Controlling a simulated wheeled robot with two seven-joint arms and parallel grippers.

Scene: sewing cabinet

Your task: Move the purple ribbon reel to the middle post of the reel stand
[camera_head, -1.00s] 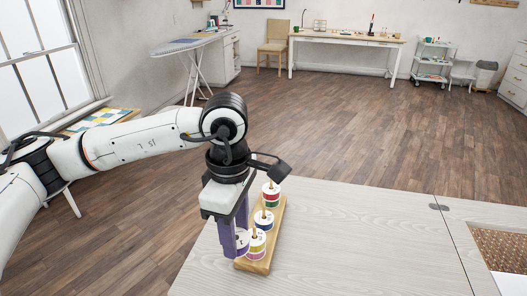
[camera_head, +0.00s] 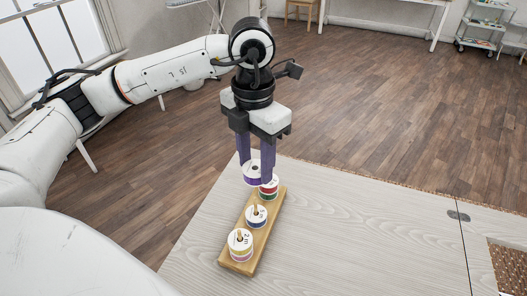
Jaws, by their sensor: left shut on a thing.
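The purple ribbon reel (camera_head: 252,180) has a white top face with a dark centre hole. My left gripper (camera_head: 255,172) points down and is shut on it, with purple fingers on either side. The wooden reel stand (camera_head: 231,258) lies on the table with three posts in a row. My right gripper is out of view.
The pale wood table (camera_head: 350,235) is clear to the right of the stand. A brown woven panel (camera_head: 508,265) lies at the right edge. The table's left edge runs close to the stand, with wooden floor beyond.

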